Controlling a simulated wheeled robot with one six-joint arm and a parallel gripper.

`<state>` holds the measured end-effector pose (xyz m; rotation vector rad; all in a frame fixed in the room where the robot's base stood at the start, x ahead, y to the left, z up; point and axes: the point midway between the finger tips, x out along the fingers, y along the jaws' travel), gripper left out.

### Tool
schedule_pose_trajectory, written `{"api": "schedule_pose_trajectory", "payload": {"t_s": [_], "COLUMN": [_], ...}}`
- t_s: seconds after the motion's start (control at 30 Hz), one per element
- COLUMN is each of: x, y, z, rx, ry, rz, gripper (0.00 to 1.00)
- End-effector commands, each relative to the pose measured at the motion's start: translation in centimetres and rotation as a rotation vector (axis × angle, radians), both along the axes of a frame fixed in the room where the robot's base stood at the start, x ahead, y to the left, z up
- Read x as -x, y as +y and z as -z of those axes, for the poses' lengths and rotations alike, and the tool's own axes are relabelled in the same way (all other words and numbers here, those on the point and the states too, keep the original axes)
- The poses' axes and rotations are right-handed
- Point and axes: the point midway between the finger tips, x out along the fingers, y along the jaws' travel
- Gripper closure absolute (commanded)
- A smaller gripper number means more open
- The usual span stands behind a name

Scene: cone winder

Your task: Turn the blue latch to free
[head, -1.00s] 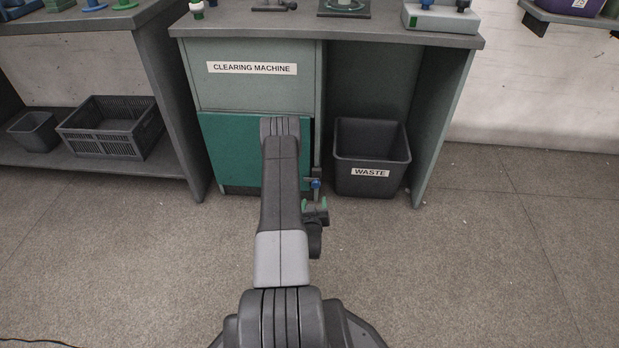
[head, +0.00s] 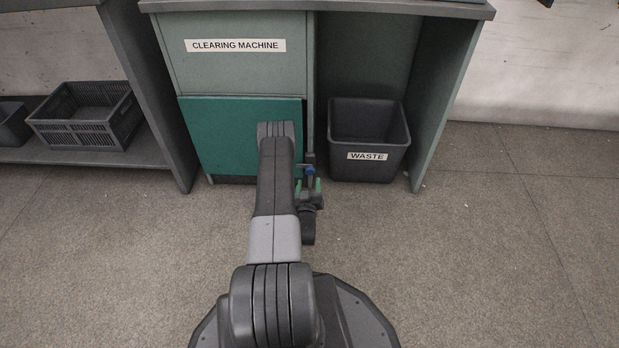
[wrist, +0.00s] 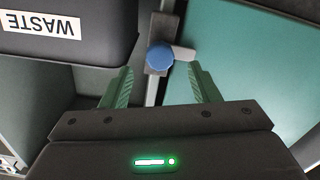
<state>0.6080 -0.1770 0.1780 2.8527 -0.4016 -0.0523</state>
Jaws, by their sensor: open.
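The blue latch (head: 310,171) is a small blue knob at the lower right edge of the green door (head: 240,125) on the clearing machine. In the wrist view its round blue face (wrist: 160,57) shows on a grey bracket, with a light grey bar pointing right toward the green door. My gripper (head: 309,184) is just in front of the latch. In the wrist view the green fingers (wrist: 161,80) are open, one on each side below the knob, and nothing is between the tips. The knob lies a little beyond the fingertips, apart from them.
A dark bin labelled WASTE (head: 368,125) stands right of the latch under the counter; it also shows at upper left in the wrist view (wrist: 65,45). A grey crate (head: 88,142) sits on a low shelf at left. The floor in front is clear.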

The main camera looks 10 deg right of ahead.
Motion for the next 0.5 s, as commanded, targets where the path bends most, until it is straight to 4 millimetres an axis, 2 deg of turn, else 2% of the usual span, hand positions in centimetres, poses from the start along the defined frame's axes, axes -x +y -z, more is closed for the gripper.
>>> {"api": "schedule_pose_trajectory", "payload": {"t_s": [0.03, 0.2, 0.5], "x": [-1.1, -3.7, -5.3], "y": [-0.4, -1.1, -1.5], "z": [0.2, 0.2, 0.0], "rx": [0.0, 0.0, -0.001], "ry": [-0.004, -0.003, 0.0], "rz": [0.001, 0.001, 0.0], "gripper": [0.45, 0.45, 0.45]}}
